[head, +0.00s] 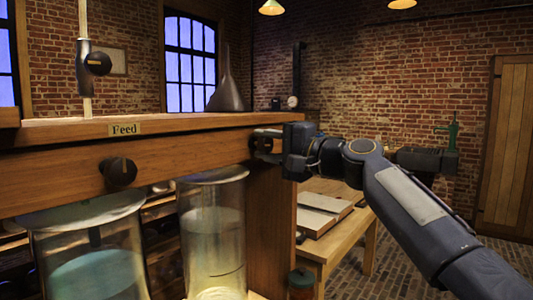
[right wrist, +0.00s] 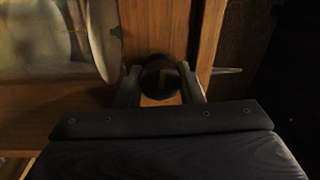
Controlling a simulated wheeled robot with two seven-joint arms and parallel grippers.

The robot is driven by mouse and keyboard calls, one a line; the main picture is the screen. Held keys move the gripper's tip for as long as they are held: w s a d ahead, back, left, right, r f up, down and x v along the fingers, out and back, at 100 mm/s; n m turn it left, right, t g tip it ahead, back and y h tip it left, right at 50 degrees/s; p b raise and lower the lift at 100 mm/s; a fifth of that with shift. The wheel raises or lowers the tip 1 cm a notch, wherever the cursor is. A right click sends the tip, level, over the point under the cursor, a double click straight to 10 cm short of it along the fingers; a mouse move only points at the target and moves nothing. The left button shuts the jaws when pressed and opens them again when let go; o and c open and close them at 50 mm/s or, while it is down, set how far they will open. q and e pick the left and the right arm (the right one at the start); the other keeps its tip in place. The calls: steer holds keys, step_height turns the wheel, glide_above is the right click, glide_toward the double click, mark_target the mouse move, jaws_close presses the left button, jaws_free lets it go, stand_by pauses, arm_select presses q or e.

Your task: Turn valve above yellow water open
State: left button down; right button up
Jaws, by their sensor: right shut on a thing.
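A wooden beam (head: 60,160) with a "Feed" label (head: 124,129) runs above two glass jars. The right jar (head: 213,225) holds pale yellowish liquid; the left jar (head: 95,265) holds blue-green liquid. A dark round valve knob (head: 118,172) sits on the beam near the left jar. My right gripper (head: 266,145) is at the beam's right end, above and right of the yellowish jar. In the right wrist view its fingers are on either side of another dark round valve knob (right wrist: 160,76), shut on it. The gripper mostly hides this knob in the head view. My left gripper is not in view.
A vertical pipe with a dark valve (head: 98,63) stands above the beam at left. A dark funnel (head: 227,88) stands behind the beam. A wooden table (head: 330,250) with a flat case (head: 322,210) is right of the cabinet. Brick floor is open at far right.

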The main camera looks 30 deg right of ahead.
steer(key=shift+f+n, duration=0.1)
steer(key=shift+n, duration=0.5)
steer(key=o, duration=1)
